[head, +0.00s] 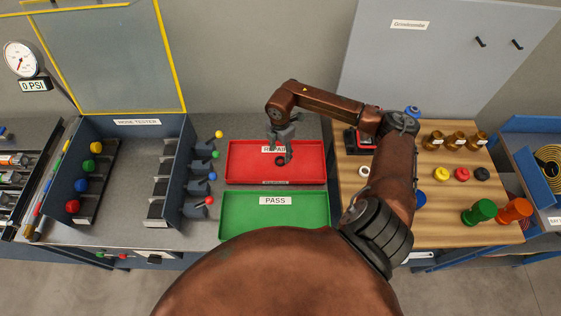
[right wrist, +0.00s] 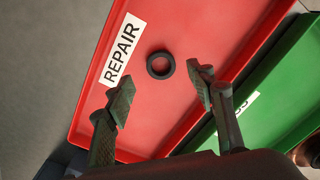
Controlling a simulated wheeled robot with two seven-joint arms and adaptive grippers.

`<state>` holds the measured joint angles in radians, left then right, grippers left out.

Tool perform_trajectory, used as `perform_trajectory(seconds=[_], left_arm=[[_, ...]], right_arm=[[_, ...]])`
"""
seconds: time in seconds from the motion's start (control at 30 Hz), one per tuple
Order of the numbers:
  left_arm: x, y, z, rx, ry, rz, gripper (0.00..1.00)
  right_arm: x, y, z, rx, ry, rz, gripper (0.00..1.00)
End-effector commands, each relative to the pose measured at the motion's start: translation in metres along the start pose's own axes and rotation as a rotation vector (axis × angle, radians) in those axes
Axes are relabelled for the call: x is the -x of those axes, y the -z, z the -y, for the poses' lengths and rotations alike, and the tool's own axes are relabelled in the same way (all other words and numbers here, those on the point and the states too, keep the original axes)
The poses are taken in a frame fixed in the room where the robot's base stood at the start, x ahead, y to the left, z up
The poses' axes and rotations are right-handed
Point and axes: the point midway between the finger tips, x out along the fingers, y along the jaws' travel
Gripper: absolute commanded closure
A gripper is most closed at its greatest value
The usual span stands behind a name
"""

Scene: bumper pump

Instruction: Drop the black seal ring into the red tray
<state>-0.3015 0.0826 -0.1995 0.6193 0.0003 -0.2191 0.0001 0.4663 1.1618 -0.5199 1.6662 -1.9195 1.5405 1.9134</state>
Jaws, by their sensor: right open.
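The black seal ring (head: 280,161) shows against the floor of the red tray (head: 309,176), which is labelled REPAIR. In the right wrist view the ring (right wrist: 160,65) lies flat-on to the camera, beside the REPAIR label and beyond my fingertips. No finger touches it there. I cannot tell for sure whether it rests on the tray floor or is just above it. My right gripper (head: 281,154) is over the red tray, pointing down, with its fingers apart and empty. It also shows in the right wrist view (right wrist: 161,88). My left gripper is not in view.
A green PASS tray (head: 275,226) sits in front of the red one. A hose tester (head: 137,128) with coloured knobs stands on the left. A wooden board (head: 445,203) on the right holds jars, caps, and green and orange parts. A white ring (head: 363,171) lies near its left edge.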

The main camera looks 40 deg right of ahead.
Motion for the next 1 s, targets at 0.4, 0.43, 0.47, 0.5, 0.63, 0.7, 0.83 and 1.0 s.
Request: perform_trajectory(seconds=[0.4,0.43,0.47,0.5,0.63,0.7,0.83,1.0], left_arm=[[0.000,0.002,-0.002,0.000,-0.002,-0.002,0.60],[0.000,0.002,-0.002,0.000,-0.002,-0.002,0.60],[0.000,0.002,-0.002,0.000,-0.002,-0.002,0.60],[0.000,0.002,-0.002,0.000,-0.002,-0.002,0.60],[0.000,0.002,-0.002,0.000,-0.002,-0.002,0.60],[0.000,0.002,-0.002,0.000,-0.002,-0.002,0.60],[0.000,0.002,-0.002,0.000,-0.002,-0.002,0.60],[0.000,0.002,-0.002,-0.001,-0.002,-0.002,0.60]], right_arm=[[0.084,-0.001,-0.001,0.000,-0.003,0.001,0.50],[0.088,-0.001,-0.001,0.000,-0.003,0.001,0.50],[0.092,-0.001,-0.001,0.000,-0.003,0.001,0.50],[0.096,-0.001,-0.001,0.000,-0.002,0.001,0.50],[0.105,0.000,0.000,0.001,0.000,0.000,0.50],[0.107,0.000,0.000,0.001,0.000,0.000,0.50],[0.107,0.000,0.000,0.001,0.000,-0.001,0.50],[0.107,0.000,0.000,0.001,0.000,-0.001,0.50]])
